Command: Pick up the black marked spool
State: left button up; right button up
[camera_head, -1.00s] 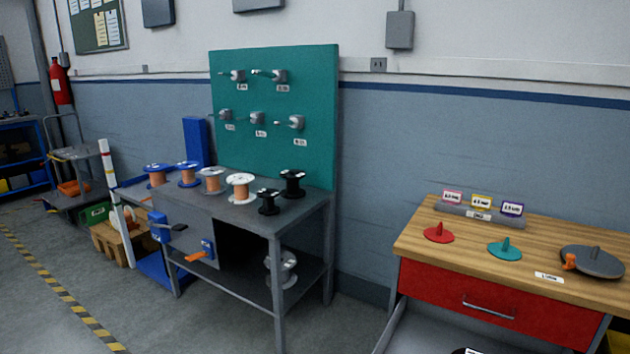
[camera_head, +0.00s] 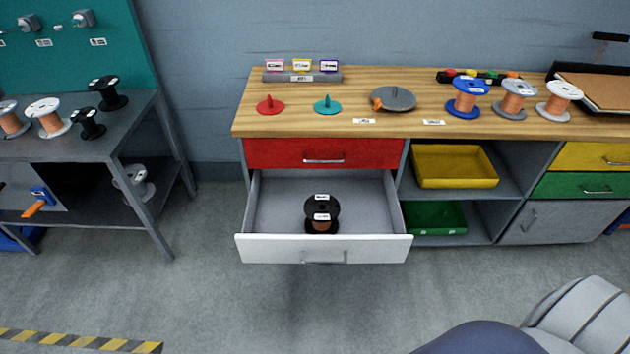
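A black spool (camera_head: 322,208) with copper-coloured winding and white labels stands in the open white drawer (camera_head: 262,246). Two white labels show there, one behind the other; I cannot tell whether a second spool stands close against it. Two more black spools, a taller one (camera_head: 108,95) and a smaller one (camera_head: 88,124), stand on the grey table at the left, each with a small pale mark on top. Neither of my grippers is in view.
The wooden worktop (camera_head: 300,125) holds red and teal cones, a grey disc and several spools at the right. A red drawer (camera_head: 362,153) is shut above the open one. Yellow (camera_head: 455,166) and green (camera_head: 437,218) trays sit beside it.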

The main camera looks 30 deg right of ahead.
aim_at(321, 211)
jog(key=i+l+z, duration=0.15)
jog(key=z, duration=0.7)
jog(key=i+j+z, duration=0.15)
jog(key=j+z, duration=0.2)
